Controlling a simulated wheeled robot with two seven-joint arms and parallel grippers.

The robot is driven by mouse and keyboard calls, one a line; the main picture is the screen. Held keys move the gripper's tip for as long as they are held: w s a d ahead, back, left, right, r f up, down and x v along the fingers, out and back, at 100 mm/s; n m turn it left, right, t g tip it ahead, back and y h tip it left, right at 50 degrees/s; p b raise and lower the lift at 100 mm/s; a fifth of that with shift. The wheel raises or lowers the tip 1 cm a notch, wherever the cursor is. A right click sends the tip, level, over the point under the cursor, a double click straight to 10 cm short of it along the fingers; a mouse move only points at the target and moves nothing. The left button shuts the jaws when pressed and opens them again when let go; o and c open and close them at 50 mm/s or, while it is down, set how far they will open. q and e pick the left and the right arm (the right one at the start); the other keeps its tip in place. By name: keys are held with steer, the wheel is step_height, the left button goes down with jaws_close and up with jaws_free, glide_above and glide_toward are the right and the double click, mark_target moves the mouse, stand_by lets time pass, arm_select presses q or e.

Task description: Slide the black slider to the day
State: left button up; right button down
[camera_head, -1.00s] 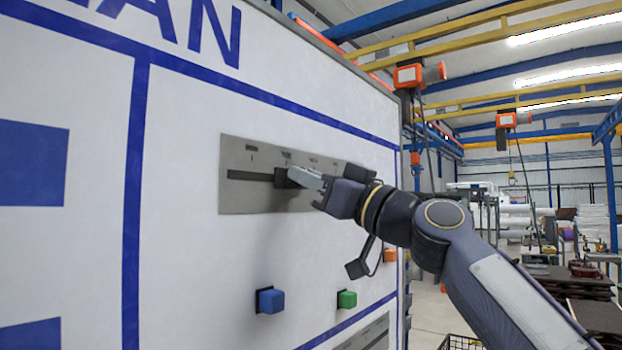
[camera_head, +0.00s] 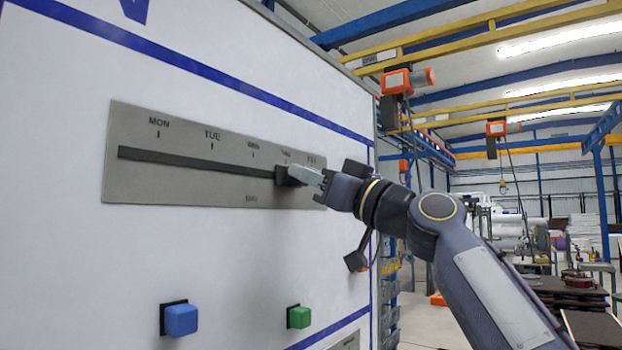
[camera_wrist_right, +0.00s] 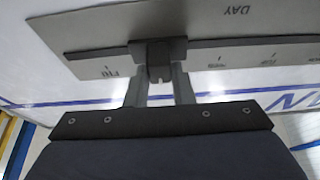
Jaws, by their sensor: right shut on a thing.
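The black slider (camera_head: 284,177) sits in a dark horizontal slot on a grey plate (camera_head: 180,190) marked MON, TUE, a blurred label, THU and FRI. In the head view it stands below THU. The gripper hides part of the plate's right end. My left gripper is not in view.
The plate is on a white panel (camera_head: 60,220) with blue lines. A blue button (camera_head: 181,319) and a green button (camera_head: 299,317) stick out below. Slot is clear left of the slider. Hoists and yellow beams are in the hall behind.

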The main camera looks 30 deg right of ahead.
steer(key=c, duration=1.2)
jaws_free()
steer(key=shift+c, duration=0.2)
steer(key=b+v, duration=0.3)
steer(key=v, duration=0.5)
steer(key=shift+b, duration=0.4)
